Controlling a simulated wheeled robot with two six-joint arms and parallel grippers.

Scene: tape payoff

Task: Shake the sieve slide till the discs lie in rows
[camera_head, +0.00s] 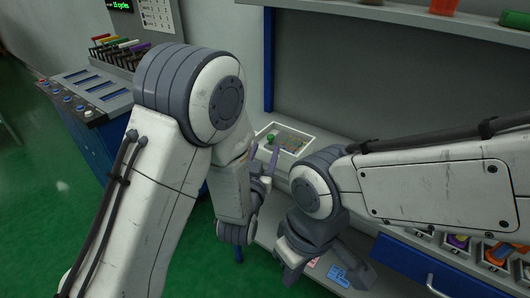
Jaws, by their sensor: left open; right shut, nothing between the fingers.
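A white-framed box (307,139) with a green knob (270,137) stands on the worktop at the picture's middle; it looks like the sieve slide. Small light and brownish patches show inside it, too small to tell whether they are discs or lie in rows. My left gripper (265,164) is open and empty at the box's near left side, its fingers pointing up toward the green knob; I cannot tell whether they touch it. My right gripper (290,276) is shut and empty, low at the worktop's front, apart from the box.
A blue console (92,88) with several buttons and a rack of coloured handles (115,42) stands at left. A blue post (268,60) rises behind the box. Blue and pink cards (339,275) lie near my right gripper. Bins with coloured rolls (458,241) sit at lower right.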

